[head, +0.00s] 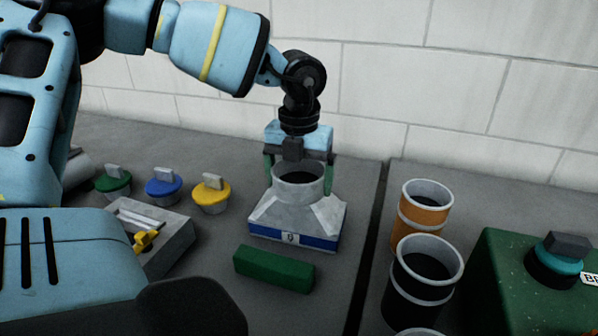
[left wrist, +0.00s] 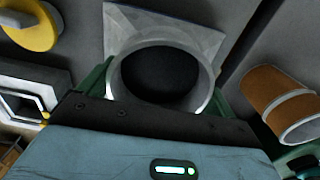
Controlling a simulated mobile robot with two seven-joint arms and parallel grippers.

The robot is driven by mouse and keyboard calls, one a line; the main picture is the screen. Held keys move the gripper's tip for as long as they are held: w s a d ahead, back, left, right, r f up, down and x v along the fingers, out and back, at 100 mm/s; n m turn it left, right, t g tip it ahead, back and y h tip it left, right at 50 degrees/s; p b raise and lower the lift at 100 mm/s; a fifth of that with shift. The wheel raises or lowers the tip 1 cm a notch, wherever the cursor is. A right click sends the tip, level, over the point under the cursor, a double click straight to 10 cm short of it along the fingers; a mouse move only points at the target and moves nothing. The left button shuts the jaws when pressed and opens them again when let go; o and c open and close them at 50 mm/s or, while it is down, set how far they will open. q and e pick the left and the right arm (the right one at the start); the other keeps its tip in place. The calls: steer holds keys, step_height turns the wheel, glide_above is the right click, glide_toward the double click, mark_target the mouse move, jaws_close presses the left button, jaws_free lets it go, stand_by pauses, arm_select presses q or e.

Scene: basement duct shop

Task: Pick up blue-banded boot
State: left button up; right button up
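The blue-banded boot (head: 296,217) is a grey sheet-metal piece with a round collar, sloping sides and a blue band around its square base. It stands upright on the grey bench. My left gripper (head: 299,176) is above it, pointing down, with one green finger on each side of the collar. In the left wrist view, the boot (left wrist: 118,30) shows its open collar between the fingers of my left gripper (left wrist: 160,92). The fingers are very close to the collar; I cannot tell whether they press on it. My right gripper is not in view.
A green block (head: 273,269) lies just in front of the boot. Green (head: 113,183), blue (head: 164,188) and yellow (head: 211,194) capped pieces and a grey box (head: 165,240) stand left. Orange (head: 421,213) and black (head: 415,290) cylinders and a green box (head: 510,270) stand right, past a dark seam.

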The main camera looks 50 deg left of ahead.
arm_select(q)
steer(key=c, duration=1)
steer(key=shift+r, duration=0.1)
step_height(320, 180, up, 10)
